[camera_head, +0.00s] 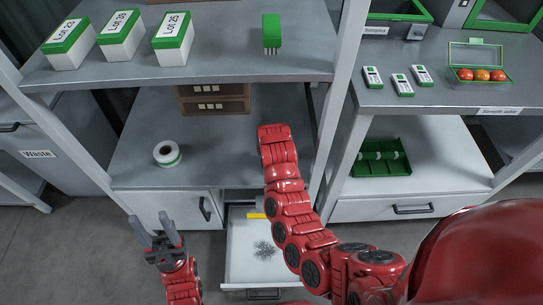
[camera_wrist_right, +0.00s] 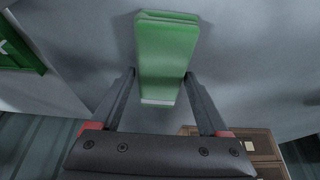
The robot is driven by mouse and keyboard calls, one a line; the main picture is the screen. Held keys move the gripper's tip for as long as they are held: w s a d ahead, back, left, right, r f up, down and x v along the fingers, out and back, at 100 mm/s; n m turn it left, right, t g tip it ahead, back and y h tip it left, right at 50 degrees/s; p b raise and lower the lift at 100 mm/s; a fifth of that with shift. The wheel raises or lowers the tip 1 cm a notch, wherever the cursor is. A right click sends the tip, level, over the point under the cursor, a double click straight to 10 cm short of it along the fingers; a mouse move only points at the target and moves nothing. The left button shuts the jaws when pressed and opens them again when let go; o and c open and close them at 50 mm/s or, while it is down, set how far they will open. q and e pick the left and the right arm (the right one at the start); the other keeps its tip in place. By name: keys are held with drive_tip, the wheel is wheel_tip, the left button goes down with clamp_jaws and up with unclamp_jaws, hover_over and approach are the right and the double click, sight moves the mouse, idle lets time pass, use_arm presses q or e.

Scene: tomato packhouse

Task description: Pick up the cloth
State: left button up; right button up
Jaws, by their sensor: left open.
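I see no plain cloth; a green block-like thing (camera_head: 272,34) with a pale striped lower edge stands on the upper shelf, and I cannot tell whether it is the cloth. In the right wrist view a green thing with a layered top edge (camera_wrist_right: 166,55) shows just beyond and between the spread fingers of my right gripper (camera_wrist_right: 159,74). I cannot tell whether they touch it. In the head view the right gripper's fingers are hidden beyond my red arm. My left gripper (camera_head: 149,217) is open and empty, low in front of the cabinet.
Several Lot boxes (camera_head: 118,47) stand at left on the upper shelf (camera_head: 225,62). Below are brown boxes (camera_head: 222,106) and a white roll (camera_head: 167,154). An open drawer (camera_head: 240,270) holds a grey heap and a yellow item. A green tray (camera_head: 368,169) is at right.

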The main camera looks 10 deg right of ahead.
drive_tip(key=c, duration=0.9)
drive_tip(key=shift+r, duration=0.6)
wheel_tip(320, 180, up, 3)
drive_tip(key=shift+f+p, duration=0.1)
drive_tip(key=shift+p, duration=0.2)
drive_tip(key=s+r+p, duration=0.1)
drive_tip(key=s, duration=1.5)
drive_tip(key=shift+a, duration=0.45)
